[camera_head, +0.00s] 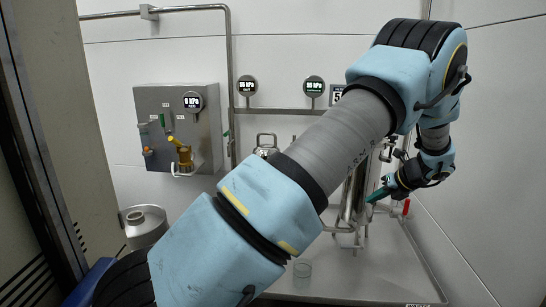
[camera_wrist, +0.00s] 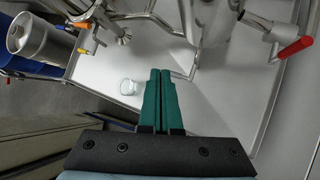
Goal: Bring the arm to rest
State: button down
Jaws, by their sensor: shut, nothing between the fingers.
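My arm reaches across the head view from the lower left to the upper right, then bends down at the wrist. My gripper (camera_head: 377,196) hangs in the air above the right part of the white bench (camera_head: 400,270). In the wrist view its two green fingers (camera_wrist: 160,75) are together, with nothing between them. A small glass beaker (camera_head: 302,268) stands on the bench. It also shows in the wrist view (camera_wrist: 129,87), left of the fingers and apart from them.
Steel tank piping (camera_head: 352,205) stands behind and beside my gripper. A red-handled valve (camera_wrist: 295,47) is at the right. A grey wall panel (camera_head: 205,112) with a gauge and a steel vessel (camera_head: 145,222) are at the left. My arm hides part of the bench and tanks.

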jog(key=s+a+r+n+g+h, duration=0.1)
jog(key=s+a+r+n+g, duration=0.15)
jog(key=a+n, duration=0.75)
jog(key=s+a+r+n+g+h, duration=0.1)
jog(key=s+a+r+n+g, duration=0.15)
jog(key=a+n, duration=0.7)
jog(key=s+a+r+n+h+p, duration=0.1)
jog(key=s+a+r+n+h, duration=0.1)
jog(key=s+a+n, duration=1.3)
jog(key=a, duration=0.3)
jog(key=shift+s+r+g+h+p, duration=0.2)
jog(key=shift+s+g+h+p, duration=0.1)
jog(key=shift+s+p, duration=0.05)
